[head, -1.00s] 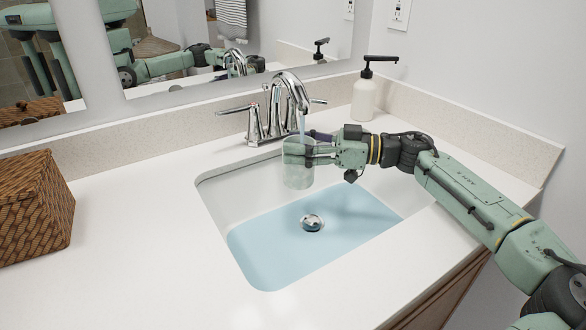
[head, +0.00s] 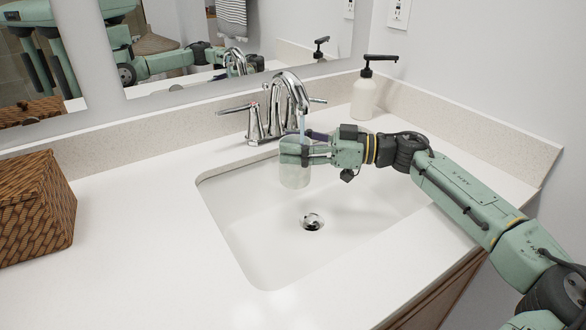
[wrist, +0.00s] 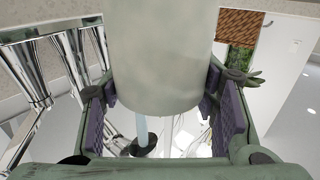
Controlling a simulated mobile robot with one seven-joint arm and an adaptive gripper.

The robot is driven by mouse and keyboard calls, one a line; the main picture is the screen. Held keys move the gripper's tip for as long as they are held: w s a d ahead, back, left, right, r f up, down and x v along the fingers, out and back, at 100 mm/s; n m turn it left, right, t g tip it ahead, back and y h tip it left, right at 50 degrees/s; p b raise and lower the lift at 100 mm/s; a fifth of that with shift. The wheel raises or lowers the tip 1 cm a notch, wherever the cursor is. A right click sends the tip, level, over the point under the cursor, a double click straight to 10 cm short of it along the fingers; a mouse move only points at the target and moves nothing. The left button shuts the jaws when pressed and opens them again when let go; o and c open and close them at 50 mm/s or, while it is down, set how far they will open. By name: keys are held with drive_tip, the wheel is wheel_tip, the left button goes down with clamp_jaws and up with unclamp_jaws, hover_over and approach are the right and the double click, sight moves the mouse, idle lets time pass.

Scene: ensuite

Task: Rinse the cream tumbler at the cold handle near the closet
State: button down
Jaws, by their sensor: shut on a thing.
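The cream tumbler (head: 295,177) is held over the back of the sink, under the chrome faucet (head: 290,88). My gripper (head: 306,151) is shut on it from the right, and its fingers cover part of the tumbler. A thin bluish stream of water (head: 301,123) falls from the spout at the tumbler. The left handle (head: 235,109) points left; the right handle (head: 318,101) is partly behind the spout. In the wrist view the tumbler (wrist: 163,55) sits between the purple finger pads. Its inside is hidden. I cannot tell which handle is nearer the closet.
The white sink basin (head: 262,232) looks empty of standing water, with a drain (head: 312,222) at its middle. A soap dispenser (head: 364,97) stands behind my gripper at the back right. A wicker basket (head: 37,205) is at the left. The counter between basket and sink is clear.

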drive_tip(key=shift+d+r, duration=0.1)
drive_tip(key=shift+d, duration=0.3)
drive_tip(key=s+p, duration=0.1)
drive_tip(key=s, duration=0.7)
idle(0.7)
drive_tip(key=shift+a, duration=0.1)
idle(1.1)
drive_tip(key=s+r+p, duration=0.2)
drive_tip(key=s+r, duration=0.2)
drive_tip(key=s, duration=0.1)
drive_tip(key=shift+p, duration=0.4)
idle(0.7)
